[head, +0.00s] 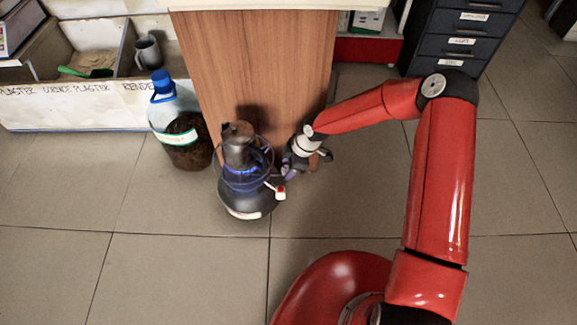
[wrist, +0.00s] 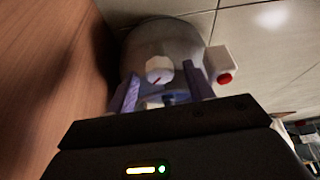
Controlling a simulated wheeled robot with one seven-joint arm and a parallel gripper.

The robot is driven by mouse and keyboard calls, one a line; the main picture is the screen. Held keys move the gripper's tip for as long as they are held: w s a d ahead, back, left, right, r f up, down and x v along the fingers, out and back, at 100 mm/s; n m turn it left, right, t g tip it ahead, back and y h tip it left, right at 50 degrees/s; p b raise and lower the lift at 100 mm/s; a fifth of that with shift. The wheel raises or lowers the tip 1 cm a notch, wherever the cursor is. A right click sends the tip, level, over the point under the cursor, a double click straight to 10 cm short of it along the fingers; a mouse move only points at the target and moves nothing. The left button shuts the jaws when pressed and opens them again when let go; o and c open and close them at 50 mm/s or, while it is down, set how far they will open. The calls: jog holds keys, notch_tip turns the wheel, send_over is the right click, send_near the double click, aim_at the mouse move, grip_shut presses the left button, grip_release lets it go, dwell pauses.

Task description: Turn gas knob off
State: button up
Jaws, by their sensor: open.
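A dark, rounded gas burner (head: 250,200) stands on the tiled floor with a grey moka pot (head: 238,148) on top and a blue flame glow beneath the pot. In the wrist view, a pale round knob (wrist: 158,70) with a red mark sits on the burner body (wrist: 165,38). My gripper (head: 290,170) is on the right side of the burner. In the wrist view my gripper (wrist: 160,75) is open, its purple fingers on either side of the knob. I cannot tell whether they touch it. In the head view the gripper hides the knob.
A white block with a red button (head: 280,192) sticks out from the burner's side. A wooden counter (head: 250,70) stands close behind. A large blue-capped bottle (head: 180,130) is left of the burner. Open floor lies in front and to the right.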

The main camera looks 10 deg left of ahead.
jog(key=c, duration=1)
jog(key=shift+o, duration=0.2)
jog(key=m+t+b, duration=0.1)
jog(key=m+b, duration=0.1)
jog(key=m+t+b, duration=0.1)
jog(key=m+b, duration=0.2)
jog(key=shift+s+f+m, duration=0.15)
jog(key=shift+s+m, duration=0.05)
jog(key=shift+m, duration=0.1)
jog(key=m+t+b, duration=0.1)
jog(key=m+b, duration=0.2)
jog(key=b, duration=0.1)
jog(key=shift+m+t, duration=0.3)
jog(key=shift+m, duration=0.1)
jog(key=shift+r, duration=0.2)
jog(key=o, duration=1)
jog(key=shift+c, duration=0.2)
